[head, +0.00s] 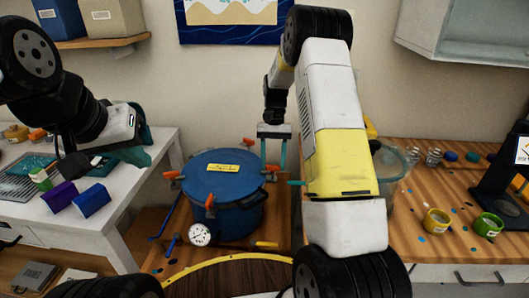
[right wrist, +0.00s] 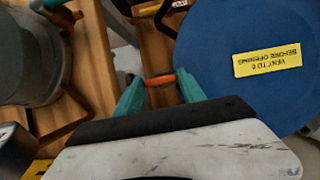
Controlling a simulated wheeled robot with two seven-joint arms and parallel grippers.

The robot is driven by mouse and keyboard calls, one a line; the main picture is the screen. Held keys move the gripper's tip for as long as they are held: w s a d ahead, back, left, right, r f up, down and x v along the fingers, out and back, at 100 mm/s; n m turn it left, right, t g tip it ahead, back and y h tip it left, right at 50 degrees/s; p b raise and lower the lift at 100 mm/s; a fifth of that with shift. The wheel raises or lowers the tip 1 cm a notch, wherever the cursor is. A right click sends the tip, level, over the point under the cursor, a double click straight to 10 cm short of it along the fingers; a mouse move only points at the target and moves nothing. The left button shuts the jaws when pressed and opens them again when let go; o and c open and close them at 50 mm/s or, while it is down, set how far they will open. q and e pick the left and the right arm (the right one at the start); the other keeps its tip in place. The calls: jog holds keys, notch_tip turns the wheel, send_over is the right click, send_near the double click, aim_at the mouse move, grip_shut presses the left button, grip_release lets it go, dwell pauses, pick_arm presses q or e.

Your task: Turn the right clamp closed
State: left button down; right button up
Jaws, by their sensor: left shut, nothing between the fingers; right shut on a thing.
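The blue pressure pot (head: 226,205) stands in the middle of the head view, with a yellow label on its blue lid (head: 215,185). Orange-handled clamps sit around its rim: a left clamp (head: 173,176), a front clamp (head: 209,202) and the right clamp (head: 270,169). My right gripper (head: 273,165) reaches down at the lid's right edge, its teal fingers on either side of the right clamp's orange handle. In the right wrist view that orange handle (right wrist: 160,80) spans between the fingertips. My left gripper (head: 138,155) is shut and empty above the white table, left of the pot.
A pressure gauge (head: 200,235) is at the pot's front. The white table (head: 160,150) at left holds purple and blue boxes. The wooden bench (head: 400,235) at right holds a clear bucket (head: 392,165), yellow and green cups, and a black stand. My right arm hides part of the bench.

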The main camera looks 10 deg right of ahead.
jog(key=o, duration=1.4)
jog(key=shift+c, duration=0.2)
jog(key=v, duration=0.7)
jog(key=shift+w+r, duration=0.2)
jog(key=shift+r, duration=0.2)
jog(key=s+a+r+n+t, duration=0.15)
jog(key=s+r+t, duration=0.35)
jog(key=s+r, duration=0.85)
jog(key=s+a+r+n+t, duration=0.1)
jog(key=s+t, duration=0.1)
jog(key=s, duration=0.5)
jog(key=s+r+n+t+y, duration=0.1)
jog(key=s+t, duration=0.2)
jog(key=s, duration=0.4)
jog(key=shift+s+a+r, duration=0.3)
jog(key=shift+s+a, duration=0.05)
jog(key=shift+a, duration=0.05)
